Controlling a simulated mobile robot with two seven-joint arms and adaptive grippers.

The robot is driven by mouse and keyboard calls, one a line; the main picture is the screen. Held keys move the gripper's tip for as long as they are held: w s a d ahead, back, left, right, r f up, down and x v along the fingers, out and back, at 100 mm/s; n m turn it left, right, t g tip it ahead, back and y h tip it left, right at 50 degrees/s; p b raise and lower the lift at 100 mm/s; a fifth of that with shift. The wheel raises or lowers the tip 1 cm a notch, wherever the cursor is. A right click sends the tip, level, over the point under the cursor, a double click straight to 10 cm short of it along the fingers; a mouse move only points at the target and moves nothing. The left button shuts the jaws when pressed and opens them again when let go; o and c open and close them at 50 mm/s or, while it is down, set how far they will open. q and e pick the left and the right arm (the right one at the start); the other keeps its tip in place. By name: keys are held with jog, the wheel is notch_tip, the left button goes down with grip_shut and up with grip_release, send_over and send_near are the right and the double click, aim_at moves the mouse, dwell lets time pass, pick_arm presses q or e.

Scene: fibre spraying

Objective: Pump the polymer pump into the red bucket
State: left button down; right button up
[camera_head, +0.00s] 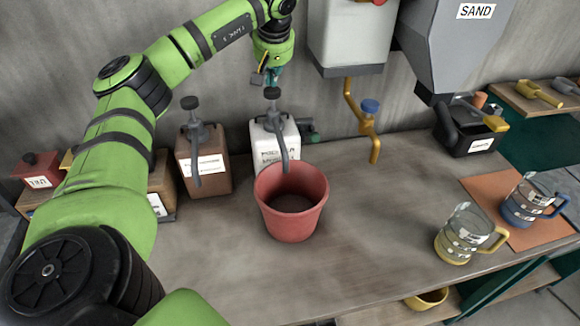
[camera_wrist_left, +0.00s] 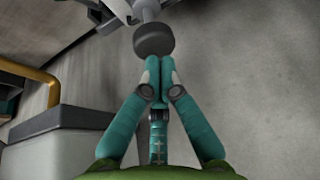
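A white jug (camera_head: 274,148) with a pump stands behind the red bucket (camera_head: 291,203); its label is only partly readable. Its dark pump knob (camera_head: 272,93) is up, and the grey spout hangs over the bucket's back rim. A brown jug (camera_head: 204,163) with a similar pump stands to its left. My left gripper (camera_head: 271,76) is just above the white jug's knob. In the left wrist view its teal fingertips (camera_wrist_left: 158,66) are together, right by the dark knob (camera_wrist_left: 153,40); I cannot tell whether they touch. The bucket shows a dark inside. My right gripper is not in view.
A yellow tap pipe (camera_head: 362,118) hangs under a dispenser right of the jug, beside a grey sand hopper (camera_head: 447,40). Two measuring jugs, yellow-handled (camera_head: 463,236) and blue-handled (camera_head: 528,203), stand on the right. The table between bucket and jugs is clear.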

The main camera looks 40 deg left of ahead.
aim_at(273, 91)
pick_arm(q)
jog(key=shift+f+b, duration=0.65)
jog(key=shift+f, duration=1.4)
jog(key=shift+r+p, duration=2.4)
jog(key=shift+p, duration=0.15)
jog(key=shift+f, duration=0.2)
